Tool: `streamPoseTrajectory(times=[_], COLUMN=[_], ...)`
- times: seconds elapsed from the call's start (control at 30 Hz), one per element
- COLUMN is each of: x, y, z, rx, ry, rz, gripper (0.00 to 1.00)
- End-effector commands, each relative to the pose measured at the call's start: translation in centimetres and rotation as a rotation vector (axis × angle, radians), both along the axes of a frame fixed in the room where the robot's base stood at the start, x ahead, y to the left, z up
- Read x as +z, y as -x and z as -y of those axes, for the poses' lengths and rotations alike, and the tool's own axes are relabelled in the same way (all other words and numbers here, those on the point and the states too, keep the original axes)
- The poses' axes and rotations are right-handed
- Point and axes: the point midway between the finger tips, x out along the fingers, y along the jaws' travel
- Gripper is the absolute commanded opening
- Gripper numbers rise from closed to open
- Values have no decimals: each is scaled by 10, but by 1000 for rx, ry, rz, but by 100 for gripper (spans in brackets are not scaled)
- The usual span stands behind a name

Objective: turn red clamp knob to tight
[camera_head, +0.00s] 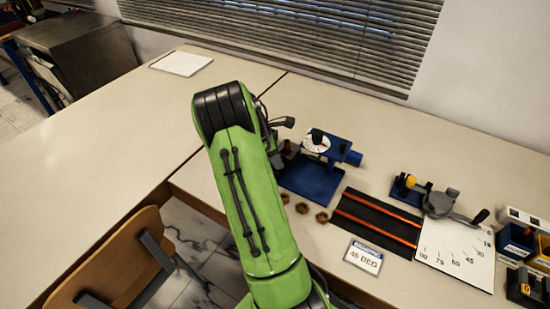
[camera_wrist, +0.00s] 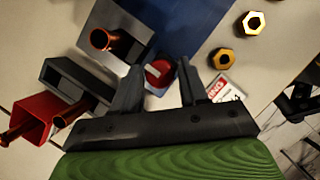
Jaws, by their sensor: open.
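The red knob (camera_wrist: 158,73), with a pale bar mark across its face, shows in the wrist view between the two fingers of my gripper (camera_wrist: 160,69). The fingers are apart, one on each side of the knob; I cannot tell whether either touches it. In the head view my green arm hides the red knob and most of my gripper.
Grey blocks with copper tubes (camera_wrist: 104,40) and a red block (camera_wrist: 32,115) lie left of the knob. A red-and-white label (camera_wrist: 221,90) and brass nuts (camera_wrist: 226,58) lie right.

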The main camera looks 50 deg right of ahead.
Motion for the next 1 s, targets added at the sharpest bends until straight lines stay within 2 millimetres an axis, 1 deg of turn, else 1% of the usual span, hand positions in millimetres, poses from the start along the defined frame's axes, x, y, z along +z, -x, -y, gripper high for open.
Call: streamPoseTrajectory(times=[0.13, 0.4, 0.57, 0.73, 0.87, 1.0], x=[1, 1, 2, 3, 5, 5], y=[0, 0, 0, 0, 0, -1], z=[0, 0, 0, 0, 1, 1], rx=[0, 0, -7, -51, -121, -228], ry=[0, 0, 0, 0, 0, -1], rz=[0, 0, 0, -1, -3, -4], gripper=[43, 3, 3, 3, 3, 3])
